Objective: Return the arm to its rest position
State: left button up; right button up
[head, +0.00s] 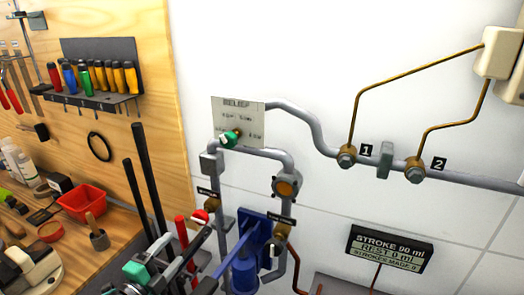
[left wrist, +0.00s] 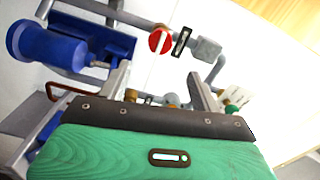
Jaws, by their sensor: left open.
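My left gripper (head: 192,258) is low in the head view, in front of the pipework and left of the blue pump (head: 245,265). In the left wrist view its two grey fingers (left wrist: 158,88) stand apart with nothing held between them. Beyond them are the blue pump body (left wrist: 55,48), a red round valve knob (left wrist: 160,40) and, at the right, a green knob (left wrist: 232,105). The gripper's green housing fills the bottom of that view. My right gripper is in neither view.
Grey pipes (head: 300,125) run along the white wall, with a relief plate (head: 238,106) and a red-and-white knob (head: 200,217). A display (head: 390,247) is at the lower right. A wooden tool board (head: 130,25) and a red bin (head: 85,203) are at the left.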

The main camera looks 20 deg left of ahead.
pick_arm(q)
jog(key=shift+f, duration=0.1)
jog(key=s+d+f+n+g+y, duration=0.2)
jog(key=s+f+n+g+y, duration=0.4)
jog(key=f+n, duration=0.5)
jog(key=s+d+f+n+g+h, duration=0.2)
jog(key=s+d+f+g+h, duration=0.15)
jog(key=s+d, duration=0.25)
jog(key=s+d+f+n+g+h, duration=0.2)
jog(key=s+d+f+g, duration=0.1)
jog(key=s+d+g, duration=0.3)
jog(key=s+a+f+x, duration=0.1)
jog(key=s+x, duration=0.2)
jog(key=x, duration=1.1)
jog(key=s+a+x, duration=0.1)
jog(key=s+x, duration=0.1)
jog(key=x, duration=1.2)
jog(key=s+a+f+g, duration=0.1)
jog(key=s+a+f, duration=0.1)
jog(key=s+f, duration=1.7)
notch_tip(320, 180, down, 3)
jog(key=shift+s+a+m+y, duration=0.3)
jog(key=shift+s+a+y, duration=0.05)
jog(key=shift+s+a, duration=0.05)
